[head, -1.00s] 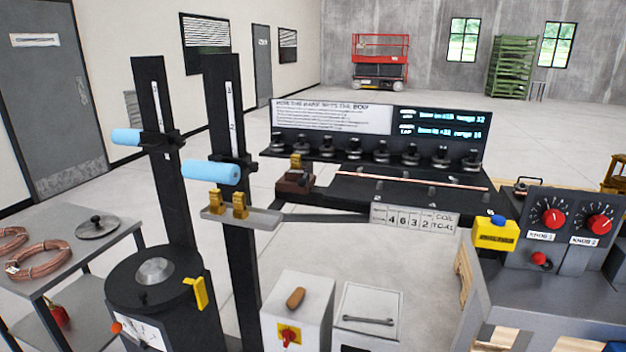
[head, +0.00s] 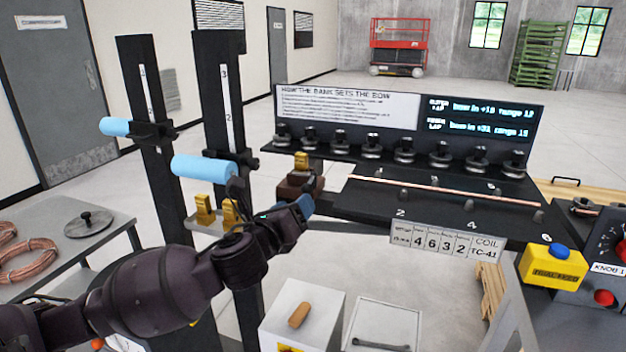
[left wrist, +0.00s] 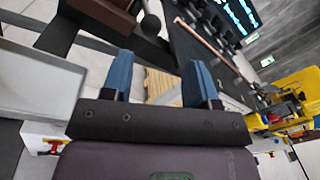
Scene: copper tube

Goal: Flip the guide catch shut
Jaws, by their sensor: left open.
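A brown block with a brass piece on top (head: 301,162) sits at the left end of the black bench, where the copper tube (head: 440,187) begins. I cannot tell for certain which part is the guide catch. My left gripper (head: 306,206) is just below and in front of the brown block in the head view, apart from the brass piece. Its two blue fingers stand open and empty in the left wrist view (left wrist: 158,78). The brown block's edge (left wrist: 105,14) and a dark round knob (left wrist: 151,25) show beyond the fingers there. My right gripper is not seen.
Two brass clamps (head: 204,209) sit on a small shelf behind my left arm. A blue roller (head: 203,167) is on the black post above them. Several black knobs (head: 404,150) line the bench. A yellow box with a blue button (head: 551,266) stands right.

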